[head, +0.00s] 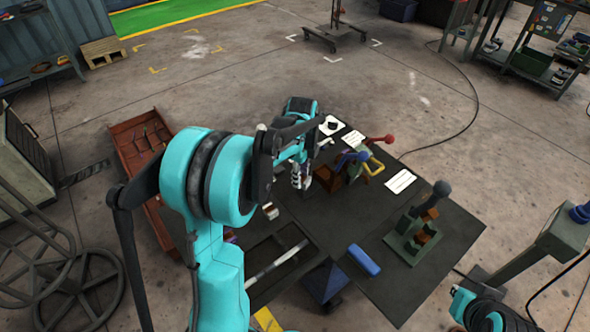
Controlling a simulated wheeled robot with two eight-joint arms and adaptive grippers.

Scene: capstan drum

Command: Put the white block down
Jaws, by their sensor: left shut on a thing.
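My left gripper (301,181) hangs over the dark table, near its left side, with its fingers pointing down. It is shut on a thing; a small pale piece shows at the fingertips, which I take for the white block. The fingers and arm hide most of it, so its outline and its gap to the table cannot be told.
A red-brown tray (130,155) with tools lies left. Bare tabletop shows around the blue block.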

